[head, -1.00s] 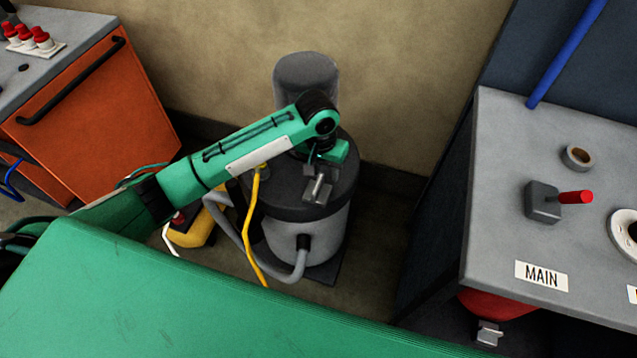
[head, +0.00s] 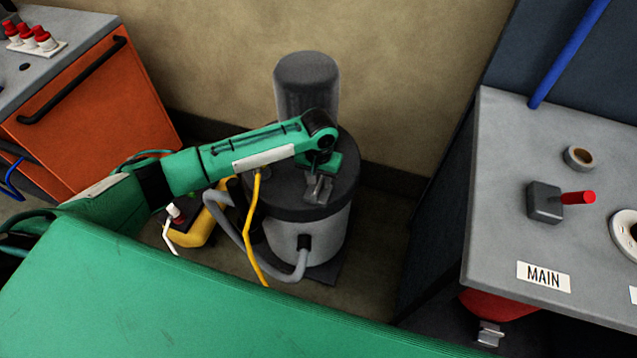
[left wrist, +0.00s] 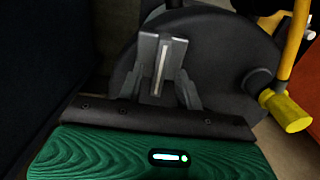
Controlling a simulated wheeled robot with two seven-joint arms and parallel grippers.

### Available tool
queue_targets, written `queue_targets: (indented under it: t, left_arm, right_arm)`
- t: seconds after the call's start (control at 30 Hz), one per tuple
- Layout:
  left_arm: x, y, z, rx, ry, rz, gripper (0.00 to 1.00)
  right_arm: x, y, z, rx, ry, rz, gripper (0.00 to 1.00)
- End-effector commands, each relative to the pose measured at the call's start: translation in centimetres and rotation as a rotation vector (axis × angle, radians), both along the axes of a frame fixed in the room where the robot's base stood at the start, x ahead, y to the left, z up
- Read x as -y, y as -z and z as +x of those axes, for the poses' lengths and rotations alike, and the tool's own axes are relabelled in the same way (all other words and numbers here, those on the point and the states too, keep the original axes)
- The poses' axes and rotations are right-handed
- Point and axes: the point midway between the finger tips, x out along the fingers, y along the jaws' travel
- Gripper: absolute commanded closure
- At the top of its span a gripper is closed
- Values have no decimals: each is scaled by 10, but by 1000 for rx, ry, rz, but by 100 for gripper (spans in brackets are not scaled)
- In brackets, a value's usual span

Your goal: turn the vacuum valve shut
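A vacuum unit stands on the floor by the wall, a grey drum (head: 325,235) with a dark lid (head: 345,175) and a grey cylinder (head: 307,85) behind. My left gripper (head: 318,190) is over the lid, fingers pointing down toward the front. In the left wrist view, the gripper fingers (left wrist: 162,65) lie in front of the dark lid (left wrist: 225,50). A pale strip shows between them; I cannot tell whether it is a gap, a pad or something held. A yellow cylinder (left wrist: 287,111) on a dark stem sits right of the fingers. I cannot identify the valve for certain.
A grey hose (head: 235,225) and a yellow hose (head: 252,235) run beside the drum. A yellow box (head: 195,230) lies left. A bench (head: 500,140) at right carries a red-levered box (head: 545,202) labelled MAIN. An orange cabinet (head: 95,110) stands left. A green surface (head: 180,290) fills the front.

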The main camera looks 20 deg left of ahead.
Motion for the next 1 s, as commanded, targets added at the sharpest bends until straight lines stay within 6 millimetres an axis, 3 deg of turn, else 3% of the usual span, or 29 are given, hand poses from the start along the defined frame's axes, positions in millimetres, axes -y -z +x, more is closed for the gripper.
queue_targets:
  t: [0.2, 0.53, 0.73, 1.0]
  left_arm:
    - [0, 22, 0, 0, 0, 1, 65]
    - [0, 26, 0, 0, 0, 0, 65]
    - [0, 26, 0, 0, 0, 0, 100]
    - [0, 25, 0, 0, 12, 1, 100]
  right_arm:
    - [0, 0, 0, 0, 0, 0, 43]
    - [0, 0, 0, -1, 0, 0, 43]
    - [0, 0, 0, -1, 0, 0, 43]
    - [0, -3, 1, 3, 0, 1, 43]
